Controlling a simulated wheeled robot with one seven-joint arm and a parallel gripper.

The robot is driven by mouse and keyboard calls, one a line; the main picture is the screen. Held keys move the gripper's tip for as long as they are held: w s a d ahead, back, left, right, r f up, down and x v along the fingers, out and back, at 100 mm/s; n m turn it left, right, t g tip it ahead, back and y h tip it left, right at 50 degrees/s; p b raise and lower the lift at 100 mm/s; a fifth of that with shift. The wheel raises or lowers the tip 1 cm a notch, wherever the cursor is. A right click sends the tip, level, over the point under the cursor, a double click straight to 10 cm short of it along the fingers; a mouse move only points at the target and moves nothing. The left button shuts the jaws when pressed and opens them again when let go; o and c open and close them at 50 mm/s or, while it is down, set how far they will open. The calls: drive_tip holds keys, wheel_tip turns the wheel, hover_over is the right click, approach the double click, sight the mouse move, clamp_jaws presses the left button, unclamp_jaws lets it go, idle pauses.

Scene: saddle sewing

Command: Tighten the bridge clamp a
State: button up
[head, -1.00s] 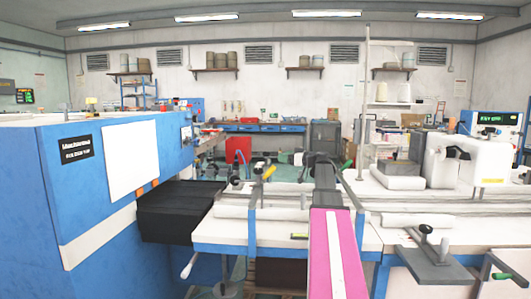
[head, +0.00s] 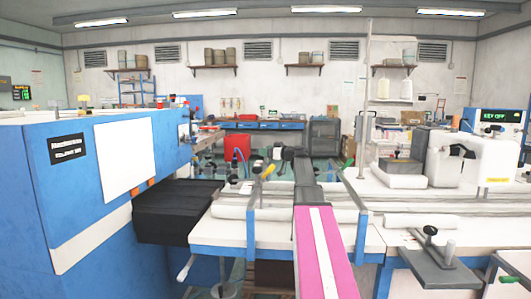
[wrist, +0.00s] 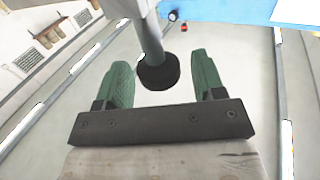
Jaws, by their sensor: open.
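Two blue bridge bars cross the white table, a left bar (head: 251,232) and a right bar (head: 361,236). A yellow-tipped lever (head: 268,172) stands by the far end of the left bar. No label shows which is clamp a. In the wrist view my gripper (wrist: 162,72) has its two green fingers spread wide. A grey-green rod ending in a dark round knob (wrist: 158,74) comes down between the fingertips, with gaps on both sides. I cannot tell from the head view which part this rod belongs to. My gripper's tips are not clear in the head view.
A blue machine (head: 90,190) fills the left, with a black padded block (head: 175,212) beside the table. A white sewing machine (head: 455,157) stands at right. A grey clamp plate (head: 440,266) sits front right. White rolls (head: 270,213) lie along the table.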

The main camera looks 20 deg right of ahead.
drive_tip(key=shift+w+a, duration=0.25)
drive_tip(key=c, duration=0.9)
drive_tip(key=shift+s+a+m+t+h, duration=0.15)
drive_tip(key=shift+m+t+h, duration=0.8)
drive_tip(key=shift+h, duration=0.25)
drive_tip(key=shift+m+t+h, duration=0.85)
drive_tip(key=shift+m+h, duration=0.5)
drive_tip(key=shift+h, duration=0.55)
drive_tip(key=o, duration=0.9)
drive_tip(key=shift+d, duration=0.2)
